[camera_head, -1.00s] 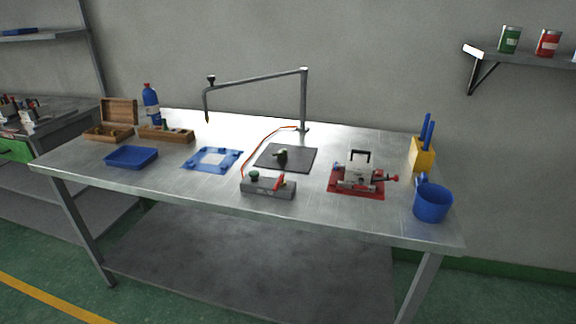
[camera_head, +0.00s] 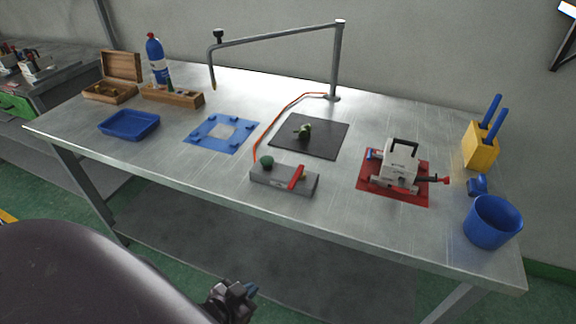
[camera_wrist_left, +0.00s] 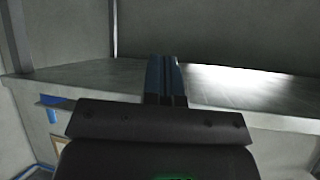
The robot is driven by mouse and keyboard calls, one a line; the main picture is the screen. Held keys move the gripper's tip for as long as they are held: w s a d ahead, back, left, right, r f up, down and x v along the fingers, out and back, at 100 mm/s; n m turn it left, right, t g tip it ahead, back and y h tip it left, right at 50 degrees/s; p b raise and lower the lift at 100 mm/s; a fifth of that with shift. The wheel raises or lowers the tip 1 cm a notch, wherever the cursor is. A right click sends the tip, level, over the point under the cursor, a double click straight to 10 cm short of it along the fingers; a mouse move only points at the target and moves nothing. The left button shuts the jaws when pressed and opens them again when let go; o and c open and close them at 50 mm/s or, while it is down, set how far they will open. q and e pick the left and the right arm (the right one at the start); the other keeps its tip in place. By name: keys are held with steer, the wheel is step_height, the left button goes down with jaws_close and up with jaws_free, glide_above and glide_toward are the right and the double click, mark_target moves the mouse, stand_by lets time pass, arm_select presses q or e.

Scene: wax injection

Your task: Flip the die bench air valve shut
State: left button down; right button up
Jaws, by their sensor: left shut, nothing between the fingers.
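The air valve is a grey block (camera_head: 270,183) near the front edge of the steel bench, with a green knob (camera_head: 266,161) on its left and a red lever (camera_head: 297,177) on its right. The lever lies slanted across the block's top. An orange hose (camera_head: 284,113) runs from the block back towards the post. My left gripper (camera_head: 249,290) is low in front of the bench, apart from the valve. Its fingers look shut and empty in the left wrist view (camera_wrist_left: 166,80). The valve cannot be made out there. My right gripper is out of view.
A white clamp-like die (camera_head: 399,165) on a red mat (camera_head: 410,198) stands right of the valve. A black mat (camera_head: 330,139) lies behind it, and a blue frame (camera_head: 237,148) behind left. A blue mug (camera_head: 492,224) is at the right corner. The front bench edge lies between gripper and valve.

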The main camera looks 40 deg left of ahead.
arm_select(q)
steer(key=w+a+r+m+t+h+p, duration=0.25)
steer(key=w+a+r+m+h, duration=0.2)
steer(key=w+r+m, duration=0.55)
steer(key=w+a+r+m+t+h+p, duration=0.25)
steer(key=w+r+m+h, duration=0.25)
steer(key=w+r+m, duration=0.6)
steer(key=s+a+r+m+g+h, duration=0.1)
steer(key=s+a+m+g, duration=0.1)
steer(key=a+m+g, duration=0.3)
steer(key=s+a+r+m+g+h+p, duration=0.1)
steer(key=s+a+r+m+g, duration=0.1)
steer(key=a+m+g, duration=0.3)
steer(key=m+g, duration=0.1)
steer(key=g, duration=0.2)
steer(key=shift+s+r+g, duration=0.2)
steer(key=shift+s+g, duration=0.05)
steer(key=shift+g, duration=0.05)
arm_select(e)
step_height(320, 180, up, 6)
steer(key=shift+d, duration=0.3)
